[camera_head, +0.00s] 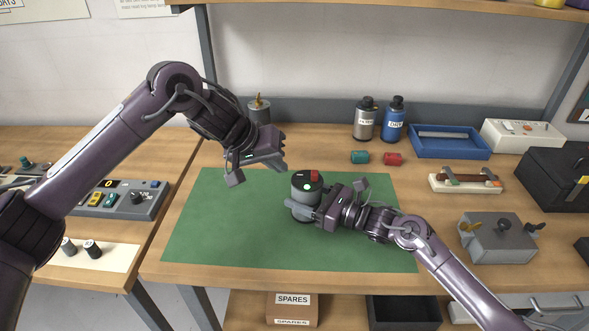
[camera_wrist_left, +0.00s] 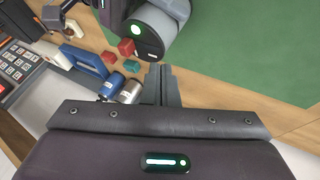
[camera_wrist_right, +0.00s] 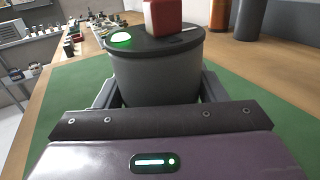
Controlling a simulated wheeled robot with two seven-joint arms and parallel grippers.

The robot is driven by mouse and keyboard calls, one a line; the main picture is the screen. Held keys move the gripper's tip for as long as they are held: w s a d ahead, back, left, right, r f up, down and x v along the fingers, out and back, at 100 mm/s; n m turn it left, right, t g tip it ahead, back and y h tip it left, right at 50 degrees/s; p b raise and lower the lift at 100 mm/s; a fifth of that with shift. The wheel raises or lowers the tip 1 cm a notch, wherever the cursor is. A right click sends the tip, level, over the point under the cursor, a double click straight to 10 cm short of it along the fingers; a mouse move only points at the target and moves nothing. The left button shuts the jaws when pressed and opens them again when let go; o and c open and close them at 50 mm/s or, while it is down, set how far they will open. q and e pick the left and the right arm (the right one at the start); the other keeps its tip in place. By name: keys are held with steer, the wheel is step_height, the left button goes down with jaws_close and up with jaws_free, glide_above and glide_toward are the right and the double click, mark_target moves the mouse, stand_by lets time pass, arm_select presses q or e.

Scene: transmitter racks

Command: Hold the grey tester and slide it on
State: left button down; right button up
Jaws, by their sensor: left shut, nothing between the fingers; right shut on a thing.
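The grey tester (camera_head: 304,213) is a grey cylinder with a dark top, a lit green lamp and a red block on top. It stands upright over the green mat (camera_head: 220,235). My right gripper (camera_head: 296,207) is shut on it from the right, with a finger on either side in the right wrist view, where the tester (camera_wrist_right: 155,78) fills the middle. My left gripper (camera_head: 283,155) is shut and empty, above and to the left of the tester. In the left wrist view the tester (camera_wrist_left: 165,28) shows beyond its closed fingertips. The tester's underside is hidden.
Grey and blue bottles (camera_head: 392,122) and a blue tray (camera_head: 449,146) stand at the back. A grey box with wing nuts (camera_head: 499,241) is at right. The mat's left part is clear.

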steer(key=shift+d, duration=0.1)
arm_select(q)
steer(key=v, duration=0.7)
steer(key=shift+s, duration=0.1)
arm_select(e)
steer(key=o, duration=1.3)
